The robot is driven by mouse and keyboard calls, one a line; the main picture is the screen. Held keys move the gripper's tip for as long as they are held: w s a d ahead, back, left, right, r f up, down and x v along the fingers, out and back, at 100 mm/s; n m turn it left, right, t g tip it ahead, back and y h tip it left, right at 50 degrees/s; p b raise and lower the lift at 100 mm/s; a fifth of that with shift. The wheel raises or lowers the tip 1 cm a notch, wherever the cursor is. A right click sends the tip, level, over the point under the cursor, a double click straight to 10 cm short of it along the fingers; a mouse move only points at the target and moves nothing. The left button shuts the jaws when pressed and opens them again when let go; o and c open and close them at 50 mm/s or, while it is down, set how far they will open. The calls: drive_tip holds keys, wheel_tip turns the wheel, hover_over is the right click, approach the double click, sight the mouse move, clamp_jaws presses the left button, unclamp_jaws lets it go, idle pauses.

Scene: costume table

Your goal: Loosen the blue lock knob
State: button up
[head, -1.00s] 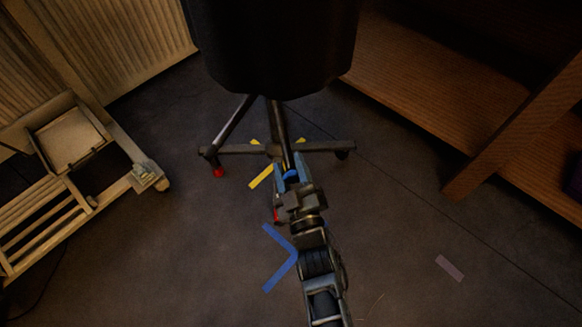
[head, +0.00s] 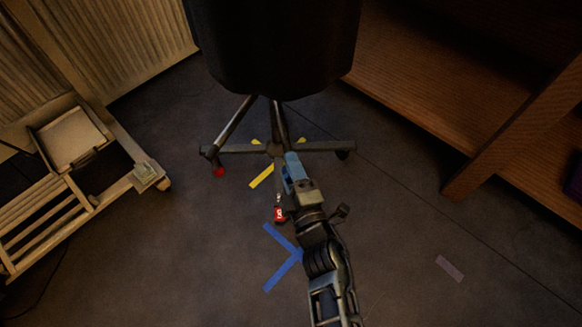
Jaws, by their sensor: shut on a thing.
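The black body of a stand (head: 275,45) fills the top middle of the head view, on a dark post above a base with spread legs (head: 235,149). My gripper (head: 291,168) reaches in from below, in front of the post and base. Its light blue-grey fingers are seen nearly edge-on, one covering the other. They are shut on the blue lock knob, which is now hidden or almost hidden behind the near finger.
Yellow tape (head: 261,176) and blue tape (head: 284,257) mark the floor. A wooden rack (head: 120,170) stands left, wooden shelving (head: 440,85) right.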

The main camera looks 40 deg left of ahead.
drive_tip(key=shift+f+n, duration=0.1)
drive_tip(key=shift+n, duration=0.4)
drive_tip(key=o, duration=1)
drive_tip(key=shift+o, duration=0.2)
drive_tip(key=shift+d, duration=0.1)
drive_tip(key=p+v, duration=0.3)
drive_tip(key=v, duration=0.4)
drive_tip(key=shift+s+d+p, duration=0.25)
drive_tip(key=shift+p, duration=0.1)
drive_tip(key=shift+d, duration=0.1)
